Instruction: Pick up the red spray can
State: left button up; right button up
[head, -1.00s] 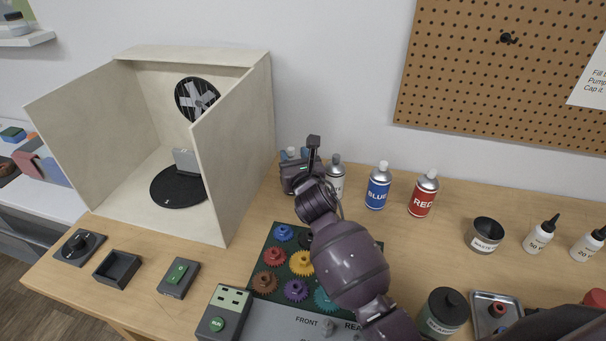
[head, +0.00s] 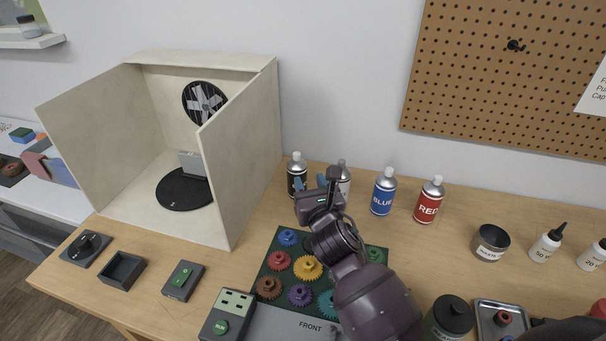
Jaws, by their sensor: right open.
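The red spray can (head: 429,202) stands upright on the table against the back, the rightmost of a row of cans. My right gripper (head: 312,184) is at the left end of that row, in front of a black can (head: 296,174) and a white can (head: 344,180), which it partly hides. Its bluish fingers point toward the back, apart and with nothing visible between them. The gripper is well to the left of the red can. My left gripper is not in view.
A blue can (head: 383,192) stands just left of the red one. A pale spray booth (head: 222,190) stands at the left. A gear board (head: 270,258) lies under my right arm. A dark tin (head: 490,243) and white bottles (head: 546,243) stand at the right.

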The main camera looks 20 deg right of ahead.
aim_at(431, 196)
jog(key=k, duration=0.75)
jog(key=k+j, duration=0.15)
jog(key=k, duration=0.6)
